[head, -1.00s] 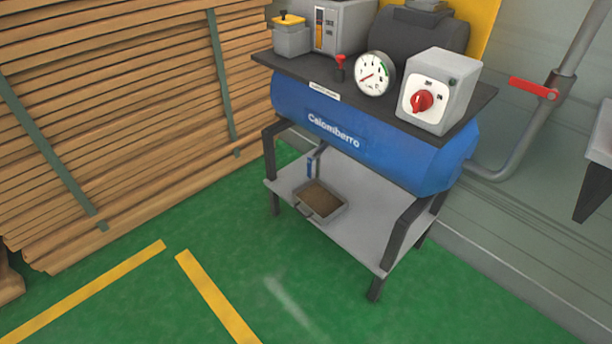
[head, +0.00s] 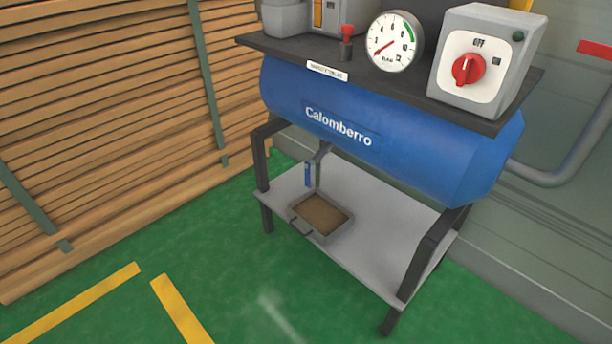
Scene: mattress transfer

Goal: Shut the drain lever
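A blue drain lever (head: 308,174) hangs below the blue tank (head: 400,150) marked "Calomberro", on a thin grey pipe (head: 321,155). The lever's handle points downward. Below it, a grey tray (head: 346,227) with a front handle and brown contents stands on the lower shelf. Neither of my grippers shows in the head view.
The tank's black top plate carries a gauge (head: 394,42), a small red-topped valve (head: 347,40) and a switch box (head: 480,60) with a red knob. Stacked timber (head: 90,110) stands at the left. The green floor (head: 240,290) in front is clear. A red handle (head: 595,49) is at the right edge.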

